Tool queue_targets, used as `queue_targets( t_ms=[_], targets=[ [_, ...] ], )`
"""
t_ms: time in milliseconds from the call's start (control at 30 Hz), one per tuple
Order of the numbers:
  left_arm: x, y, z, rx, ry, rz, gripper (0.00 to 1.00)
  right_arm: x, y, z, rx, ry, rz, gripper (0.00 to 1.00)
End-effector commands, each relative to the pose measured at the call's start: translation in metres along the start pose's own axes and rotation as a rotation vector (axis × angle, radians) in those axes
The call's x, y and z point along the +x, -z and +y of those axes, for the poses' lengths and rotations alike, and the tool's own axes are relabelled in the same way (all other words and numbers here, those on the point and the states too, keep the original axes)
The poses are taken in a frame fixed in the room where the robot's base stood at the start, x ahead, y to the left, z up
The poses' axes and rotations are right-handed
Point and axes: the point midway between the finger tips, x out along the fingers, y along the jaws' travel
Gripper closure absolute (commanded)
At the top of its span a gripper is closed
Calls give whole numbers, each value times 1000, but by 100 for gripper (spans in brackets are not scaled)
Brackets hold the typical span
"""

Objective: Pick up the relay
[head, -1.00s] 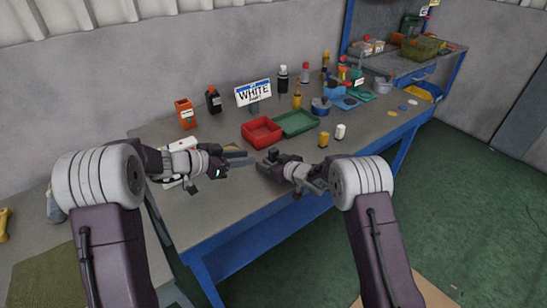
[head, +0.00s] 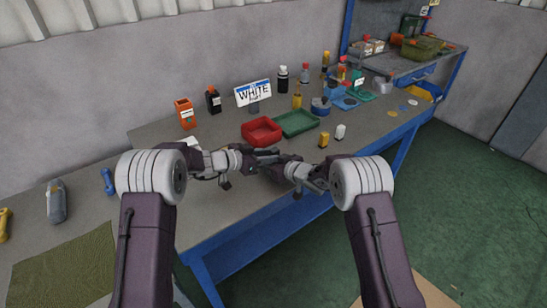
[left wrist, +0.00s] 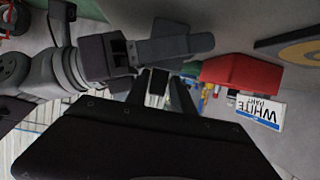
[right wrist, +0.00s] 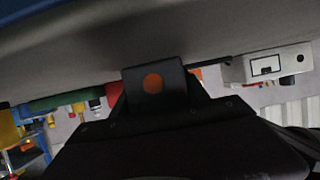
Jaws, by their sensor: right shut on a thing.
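My right gripper (head: 274,165) is shut on a dark block with an orange dot (right wrist: 153,84), which appears to be the relay, above the front part of the bench. The block fills the space between the fingers in the right wrist view. My left gripper (head: 256,157) is beside it on the left, its fingers close to the right gripper in the head view. In the left wrist view, the left fingers (left wrist: 161,88) stand apart, with a gap between them. The right gripper and arm cross just beyond them there. Whether the left fingers touch the block is hidden.
A red tray (head: 262,131) and a green tray (head: 296,123) stand behind the grippers, near a WHITE sign (head: 253,93). Yellow (head: 324,140) and white (head: 340,132) small cylinders stand to the right. A white box (right wrist: 270,65) shows in the right wrist view.

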Motion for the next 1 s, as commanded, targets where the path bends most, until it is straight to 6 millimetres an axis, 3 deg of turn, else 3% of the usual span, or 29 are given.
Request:
queue_targets(
  t_ms=[267, 400, 700, 833, 1000],
  targets=[
    [10, -5, 2, -2, -2, -10, 72, 1, 1, -4, -5, 9, 3, 94],
    [10, -6, 2, -2, -2, -13, 100, 1, 2, -5, -5, 10, 5, 94],
    [10, -7, 2, -3, -2, -16, 100, 1, 3, -5, -6, 11, 8, 94],
    [2, 12, 1, 0, -1, -13, 100, 1, 4, -5, -6, 10, 8, 94],
    [-14, 54, 0, 3, 1, -6, 100, 1, 2, -4, -5, 8, 5, 94]
  ],
)
